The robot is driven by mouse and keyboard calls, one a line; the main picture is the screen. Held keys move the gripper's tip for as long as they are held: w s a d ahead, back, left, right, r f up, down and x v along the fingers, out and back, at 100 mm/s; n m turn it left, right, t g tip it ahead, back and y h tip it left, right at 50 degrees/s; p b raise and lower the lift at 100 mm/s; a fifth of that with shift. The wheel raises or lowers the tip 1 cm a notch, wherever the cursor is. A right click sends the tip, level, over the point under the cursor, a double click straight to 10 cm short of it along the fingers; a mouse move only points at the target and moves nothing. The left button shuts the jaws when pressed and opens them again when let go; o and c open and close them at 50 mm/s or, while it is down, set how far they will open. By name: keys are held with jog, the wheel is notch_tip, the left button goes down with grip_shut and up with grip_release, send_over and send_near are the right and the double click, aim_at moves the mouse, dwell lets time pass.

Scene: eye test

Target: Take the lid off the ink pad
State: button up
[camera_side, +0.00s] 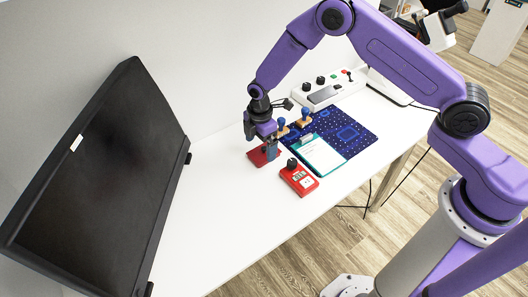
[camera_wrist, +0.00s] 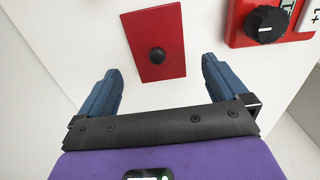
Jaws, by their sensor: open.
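The ink pad (camera_wrist: 158,28) is a flat red rectangle with a small black knob (camera_wrist: 156,54) on top, between and ahead of my fingertips in the wrist view. I cannot make out a seam between lid and base. In the side view the ink pad (camera_side: 256,158) lies on the white table, partly hidden by my fingers. My gripper (camera_side: 271,156) is over its right part in that view. In the wrist view my gripper (camera_wrist: 161,66) is open with its two blue fingers wide apart and nothing between them. I cannot tell the exact height of the fingertips above the pad.
A red device (camera_side: 299,180) with a black knob stands close to the right. Behind are a teal clipboard (camera_side: 322,158), a dark blue mat (camera_side: 350,135), blue-handled stamps (camera_side: 305,116) and a control box (camera_side: 328,92). A large monitor (camera_side: 100,170) stands left. The front-left table is clear.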

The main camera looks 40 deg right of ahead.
jog(key=shift+f, duration=1.1)
jog(key=c, duration=1.1)
jog(key=shift+r, duration=0.1)
